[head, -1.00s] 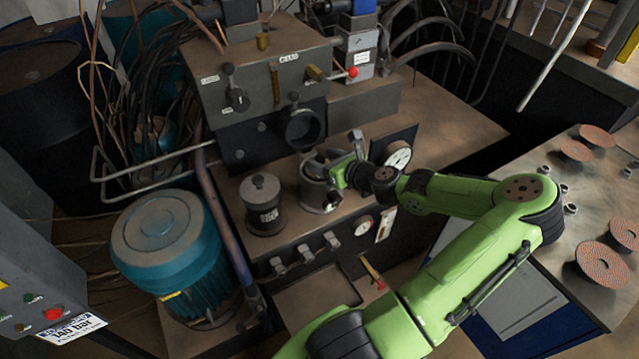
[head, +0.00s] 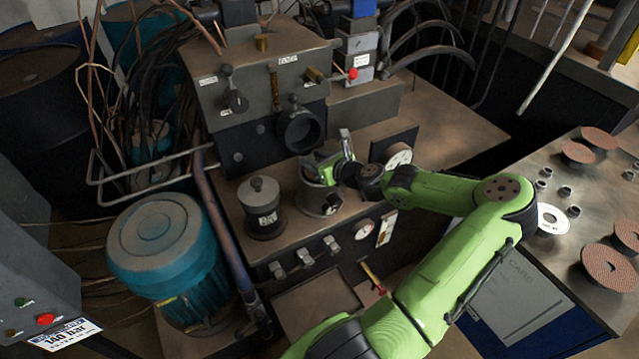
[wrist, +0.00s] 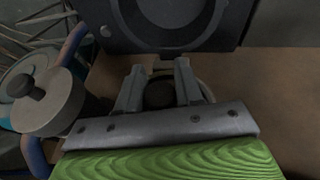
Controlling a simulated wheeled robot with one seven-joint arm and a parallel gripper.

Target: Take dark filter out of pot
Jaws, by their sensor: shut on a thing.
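The open grey pot (head: 312,198) stands on the machine's brown top in the head view. My gripper (head: 328,162) is at the pot's mouth, with one grey finger pointing up beside it. In the wrist view my gripper (wrist: 159,88) has its two grey fingers closed on a dark rounded piece, the dark filter (wrist: 159,96). Only its top end shows between the fingers. A pale curved rim (wrist: 206,90), likely the pot's, shows behind the right finger. I cannot tell how far the filter sits inside the pot; the gripper hides it in the head view.
A lidded dark pot (head: 261,212) stands just left of the open pot. A machine block with a round dark port (head: 299,131) rises close behind. Flap discs (head: 606,268) and a white disc (head: 552,218) lie on the right-hand table.

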